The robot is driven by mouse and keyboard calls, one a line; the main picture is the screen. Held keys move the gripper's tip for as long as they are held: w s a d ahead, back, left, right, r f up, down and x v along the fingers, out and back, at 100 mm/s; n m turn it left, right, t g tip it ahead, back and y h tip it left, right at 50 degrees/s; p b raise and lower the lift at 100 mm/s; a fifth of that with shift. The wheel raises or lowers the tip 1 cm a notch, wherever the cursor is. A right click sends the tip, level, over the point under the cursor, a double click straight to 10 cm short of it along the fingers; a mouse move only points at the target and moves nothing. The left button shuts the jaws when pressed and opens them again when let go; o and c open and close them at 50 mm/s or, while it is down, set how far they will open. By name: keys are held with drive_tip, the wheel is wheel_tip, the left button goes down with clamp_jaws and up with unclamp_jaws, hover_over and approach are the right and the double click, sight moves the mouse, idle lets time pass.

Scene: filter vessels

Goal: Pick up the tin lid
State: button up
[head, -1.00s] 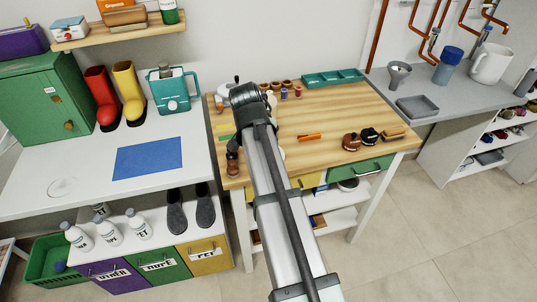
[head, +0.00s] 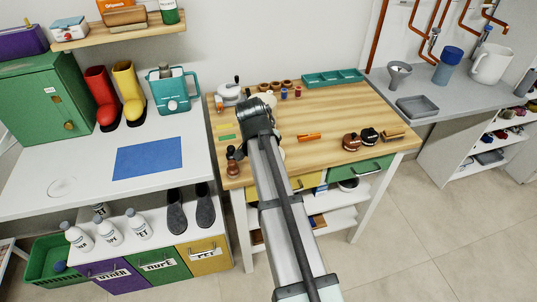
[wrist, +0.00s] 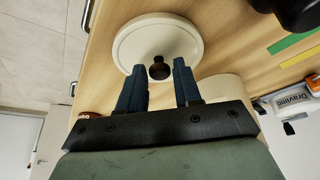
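The tin lid (wrist: 135,45) looks like a round cream-white disc with a raised rim and a dark knob (wrist: 159,68) in the wrist view. It lies on the wooden worktop. My gripper (wrist: 157,73) is open, with one blue finger on each side of the knob in the picture. I cannot tell whether either finger touches it. A second cream round thing (wrist: 222,88), perhaps the tin, is partly hidden behind the right finger. In the head view my arm covers much of this area, and the fingertips cannot be made out clearly.
On the wooden bench (head: 340,108) are an orange item (head: 309,137), a teal tray (head: 333,77) and brown and black round pieces.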

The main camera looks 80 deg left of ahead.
clamp_jaws()
drive_tip(key=shift+r, duration=0.1)
wheel_tip(320, 180, up, 8)
drive_tip(key=shift+r, duration=0.15)
drive_tip(key=w+a+r, duration=0.6)
drive_tip(key=a+r, duration=0.2)
drive_tip(key=a, duration=0.1)
drive_tip(key=s+a+r+n+g+y, duration=0.1)
drive_tip(key=s+a+n+g, duration=0.2)
drive_tip(key=n, duration=0.8)
drive_tip(key=shift+s+a+r+n+g, duration=0.4)
drive_tip(key=shift+a+g, duration=0.3)
drive_tip(key=shift+a, duration=0.3)
